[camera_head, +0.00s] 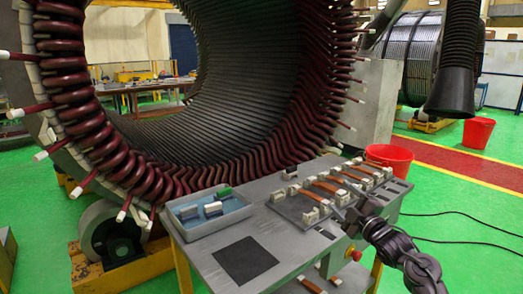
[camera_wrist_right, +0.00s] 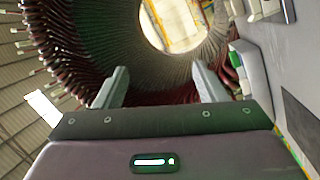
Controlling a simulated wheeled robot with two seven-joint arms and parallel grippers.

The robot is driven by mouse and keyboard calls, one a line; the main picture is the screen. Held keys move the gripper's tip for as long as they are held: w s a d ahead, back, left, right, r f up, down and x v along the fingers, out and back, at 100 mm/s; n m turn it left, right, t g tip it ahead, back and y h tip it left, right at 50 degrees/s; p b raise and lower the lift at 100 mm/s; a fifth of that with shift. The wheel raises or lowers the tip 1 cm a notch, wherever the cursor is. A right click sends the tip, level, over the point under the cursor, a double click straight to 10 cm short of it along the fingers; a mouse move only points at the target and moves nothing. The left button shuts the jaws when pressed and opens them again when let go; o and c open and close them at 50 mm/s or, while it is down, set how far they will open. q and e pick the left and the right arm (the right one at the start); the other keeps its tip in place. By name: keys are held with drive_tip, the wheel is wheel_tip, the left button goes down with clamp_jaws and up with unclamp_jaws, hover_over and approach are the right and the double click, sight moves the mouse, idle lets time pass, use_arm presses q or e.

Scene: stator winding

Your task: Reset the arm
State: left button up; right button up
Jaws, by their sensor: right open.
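My right arm comes in from the lower right in the head view. Its gripper (camera_head: 346,210) is over the right part of the grey work table (camera_head: 290,247), close to the fixture with copper-coloured strips (camera_head: 322,194). I cannot tell whether it touches the fixture. In the right wrist view the gripper (camera_wrist_right: 160,80) has its two fingers wide apart with nothing between them, and the stator (camera_wrist_right: 85,50) is beyond them. My left gripper is in neither view.
The large stator (camera_head: 245,95) with dark red coils stands behind the table. A blue tray (camera_head: 208,226) with small blocks sits on the table's left, by a dark square pad (camera_head: 245,260). Red buckets (camera_head: 390,158) and black cables (camera_head: 465,216) are on the right.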

drive_tip(key=w+d+f+m+h, duration=0.2)
drive_tip(key=d+m+h, duration=0.8)
drive_tip(key=m, duration=0.5)
drive_tip(key=s+f+g+y, duration=0.1)
drive_tip(key=s+f+g, duration=0.25)
drive_tip(key=f, duration=1.75)
drive_tip(key=s+a+f+g, duration=0.1)
drive_tip(key=s+f+g, duration=0.1)
drive_tip(key=s+f, duration=0.7)
drive_tip(key=s+a+f+g, duration=0.2)
drive_tip(key=s+f, duration=0.3)
drive_tip(key=f, duration=0.8)
drive_tip(key=s+a+f+g+y, duration=0.1)
drive_tip(key=s+f+g, duration=0.1)
drive_tip(key=s+f, duration=0.7)
drive_tip(key=s+a+f+g, duration=0.2)
drive_tip(key=s+f, duration=0.5)
drive_tip(key=s, duration=0.4)
drive_tip(key=s+a+f+g, duration=0.1)
drive_tip(key=s+f, duration=0.2)
drive_tip(key=s, duration=0.6)
drive_tip(key=s+a+f+g, duration=0.1)
drive_tip(key=s+f+g, duration=0.1)
drive_tip(key=s, duration=0.8)
drive_tip(key=s+a+f+g, duration=0.1)
drive_tip(key=s+f, duration=0.3)
drive_tip(key=s, duration=0.6)
drive_tip(key=shift+a+f+g, duration=0.2)
drive_tip(key=shift+a+g, duration=0.15)
drive_tip(key=shift+g, duration=0.4)
